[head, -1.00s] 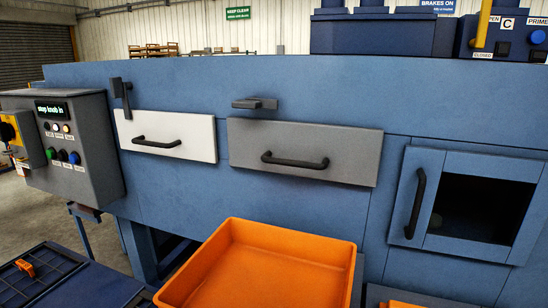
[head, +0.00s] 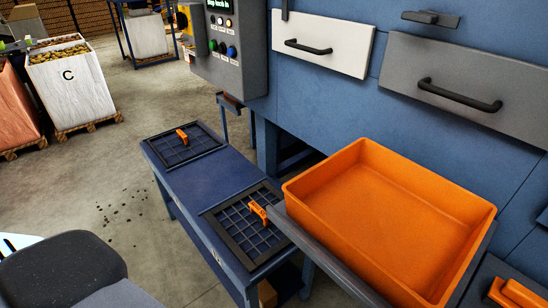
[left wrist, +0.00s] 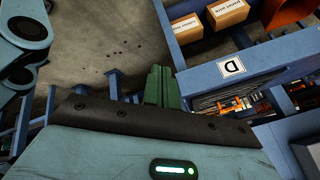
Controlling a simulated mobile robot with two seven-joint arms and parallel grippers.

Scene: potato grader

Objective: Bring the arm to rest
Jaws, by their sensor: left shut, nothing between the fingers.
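My left gripper (left wrist: 158,86) shows in the left wrist view, its green fingers together and empty. Nothing is seen touching the fingers, and grey floor lies beyond them. The left gripper is not visible in the head view. My right gripper is in neither view.
In the head view an orange tray (head: 345,240) sits in front of the blue machine (head: 390,135). A blue bench (head: 200,185) with two grids stands left of it. A white crate C (head: 72,92) stands far left. Cardboard boxes (left wrist: 228,12) show in the wrist view.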

